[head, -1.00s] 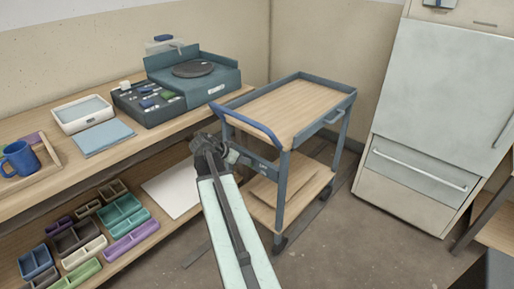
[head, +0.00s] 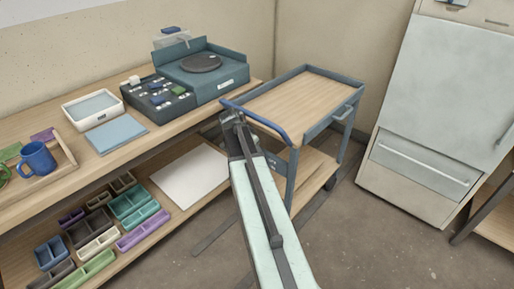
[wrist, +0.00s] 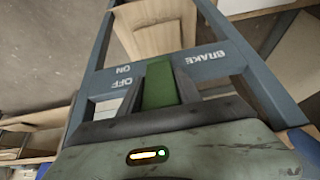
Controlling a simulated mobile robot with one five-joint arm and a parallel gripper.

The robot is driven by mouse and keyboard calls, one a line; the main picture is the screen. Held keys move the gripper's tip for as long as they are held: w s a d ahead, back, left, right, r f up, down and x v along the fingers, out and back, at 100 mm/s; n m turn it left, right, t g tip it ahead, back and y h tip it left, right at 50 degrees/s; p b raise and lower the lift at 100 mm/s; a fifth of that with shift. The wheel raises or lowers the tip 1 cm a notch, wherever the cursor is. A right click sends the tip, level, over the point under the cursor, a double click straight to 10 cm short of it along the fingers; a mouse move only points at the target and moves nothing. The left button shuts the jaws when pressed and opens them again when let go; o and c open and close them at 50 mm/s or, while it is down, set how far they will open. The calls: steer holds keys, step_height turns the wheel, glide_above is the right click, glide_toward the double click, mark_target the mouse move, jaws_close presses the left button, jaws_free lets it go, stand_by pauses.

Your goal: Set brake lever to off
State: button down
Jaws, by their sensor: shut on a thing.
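The cart (head: 300,95) has a wooden top, grey-blue frame and blue handle bar (head: 262,124). In the wrist view its grey-blue end panel (wrist: 225,60) carries upside-down lettering: BRAKE on the right, ON and OFF on the left. A green brake lever (wrist: 158,80) sticks out of the panel between the lettering. My gripper (head: 235,119) is at the cart's near left end by the handle bar. In the wrist view my dark gripper fingers (wrist: 160,98) are shut around the lever. The lever's end is hidden, and I cannot tell whether it points to ON or OFF.
A wooden counter (head: 75,185) on the left holds a turntable machine (head: 202,78), a white tray, a blue mug (head: 38,160) and lower-shelf bins. A pale cabinet (head: 440,110) stands right of the cart. Bare floor (head: 370,240) lies in front.

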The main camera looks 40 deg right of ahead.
steer(key=shift+s+a+f, duration=0.1)
steer(key=shift+s+a, duration=0.05)
steer(key=c, duration=0.8)
jaws_free()
steer(key=shift+c, duration=0.2)
steer(key=shift+r+p, duration=0.3)
steer(key=p+v, duration=0.6)
steer(key=v, duration=0.1)
steer(key=shift+a, duration=0.15)
